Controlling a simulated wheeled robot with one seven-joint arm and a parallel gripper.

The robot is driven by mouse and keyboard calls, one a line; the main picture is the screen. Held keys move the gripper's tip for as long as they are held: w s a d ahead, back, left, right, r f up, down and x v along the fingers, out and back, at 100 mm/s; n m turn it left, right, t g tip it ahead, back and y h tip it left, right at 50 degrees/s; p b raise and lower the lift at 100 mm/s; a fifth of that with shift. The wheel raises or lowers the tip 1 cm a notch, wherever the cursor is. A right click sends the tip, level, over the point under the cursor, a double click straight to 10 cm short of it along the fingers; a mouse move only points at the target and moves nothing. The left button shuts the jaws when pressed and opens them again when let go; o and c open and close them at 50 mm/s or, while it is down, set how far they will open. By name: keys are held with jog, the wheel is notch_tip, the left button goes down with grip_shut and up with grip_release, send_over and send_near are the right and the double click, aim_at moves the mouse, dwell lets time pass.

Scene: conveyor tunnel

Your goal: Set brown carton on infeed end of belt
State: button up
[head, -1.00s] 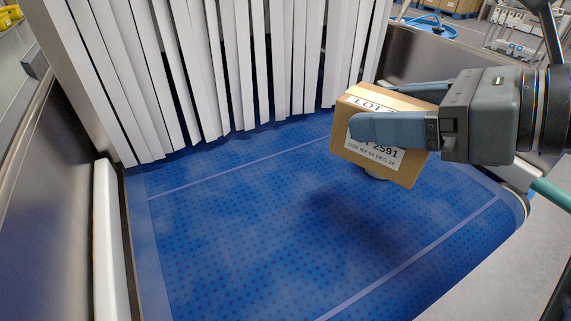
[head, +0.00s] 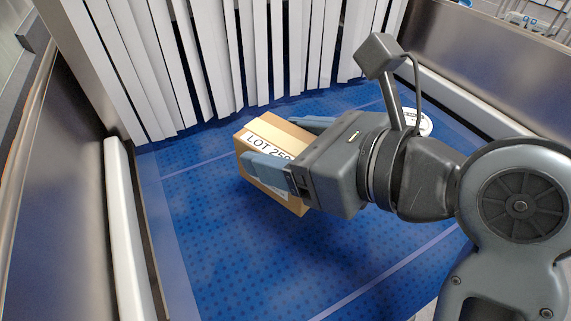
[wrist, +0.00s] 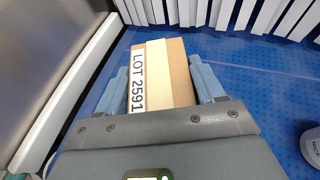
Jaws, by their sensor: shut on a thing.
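The brown carton (head: 247,137) has a pale tape strip and a white label reading LOT 259 and more. My gripper (head: 283,147) is shut on the carton, one blue finger on each side. In the wrist view the carton (wrist: 178,75) sits between the two fingers of my gripper (wrist: 160,88). The blue dotted belt (head: 215,245) lies below and around the carton. Whether the carton's underside touches the belt cannot be told, as the gripper and carton hide it.
White strip curtains (head: 235,55) hang across the tunnel mouth behind the carton. A white side rail (head: 130,220) and metal wall bound the belt on the left. A round white-topped object (head: 418,123) stands at the right, behind my arm. The front left belt is clear.

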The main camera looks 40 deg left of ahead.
jog(key=shift+f, duration=1.95)
jog(key=o, duration=1.5)
jog(key=shift+f, duration=0.1)
jog(key=v, duration=1.2)
